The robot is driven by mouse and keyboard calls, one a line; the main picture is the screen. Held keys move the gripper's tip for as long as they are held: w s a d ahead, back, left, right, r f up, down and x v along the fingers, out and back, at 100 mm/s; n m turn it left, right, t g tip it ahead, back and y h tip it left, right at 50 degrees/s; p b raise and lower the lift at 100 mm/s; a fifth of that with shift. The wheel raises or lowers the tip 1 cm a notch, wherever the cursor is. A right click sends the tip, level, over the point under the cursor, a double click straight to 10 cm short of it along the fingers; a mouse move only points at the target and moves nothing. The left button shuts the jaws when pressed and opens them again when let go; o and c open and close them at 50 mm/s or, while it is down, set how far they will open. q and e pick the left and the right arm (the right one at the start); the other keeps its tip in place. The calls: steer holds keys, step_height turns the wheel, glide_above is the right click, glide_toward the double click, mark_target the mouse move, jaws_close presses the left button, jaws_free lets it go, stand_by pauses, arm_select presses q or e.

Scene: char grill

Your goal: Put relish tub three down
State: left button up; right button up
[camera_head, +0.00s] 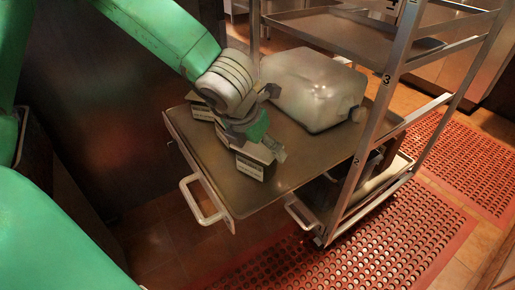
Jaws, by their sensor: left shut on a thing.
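The relish tub (318,88) is a pale grey, rounded box with a shiny top. It sits on or just over a pulled-out metal tray (290,183) on the rack; I cannot tell whether its base touches. My left gripper (268,122) is at the tub's near left side, low over the tray, and shut on the tub. The grip itself is partly hidden by the gripper's own body. My right gripper is not in view.
The metal rack's upright (374,110) bears a number 3 and stands right of the tub. An upper shelf (350,38) lies behind it. Red perforated mats (400,245) cover the floor.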

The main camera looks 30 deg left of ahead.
arm_select(q)
steer(key=o, duration=1.2)
steer(key=shift+f, duration=0.1)
steer(key=p+v, duration=0.5)
steer(key=v, duration=0.7)
steer(key=shift+p, duration=0.4)
